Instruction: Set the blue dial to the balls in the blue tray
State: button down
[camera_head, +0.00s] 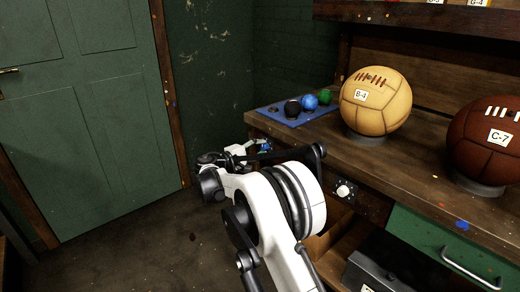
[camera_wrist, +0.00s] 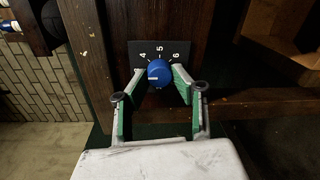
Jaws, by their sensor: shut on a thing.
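The blue dial (camera_wrist: 159,69) sits on a black plate (camera_wrist: 138,50) marked 4, 5 and 6 in the wrist view. A pale mark shows on the left part of its face. My gripper (camera_wrist: 160,83) has its green-padded fingers on both sides of the dial, shut on it. The blue tray (camera_head: 296,121) lies on the bench's far left corner. It holds a black ball (camera_head: 292,109), a blue ball (camera_head: 310,102) and a green ball (camera_head: 325,96). One hollow looks empty.
A tan leather ball (camera_head: 376,103) marked B-4 and a brown one (camera_head: 488,150) marked C-7 rest on the bench. A white knob (camera_head: 343,191) is on the bench front, above a dark metal box (camera_head: 375,270). A green door (camera_head: 85,120) stands left; floor there is clear.

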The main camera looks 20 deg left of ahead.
jog(key=c, duration=1.4)
grip_release()
jog(key=shift+c, duration=0.2)
jog(key=shift+s, duration=0.1)
jog(key=v, duration=1.2)
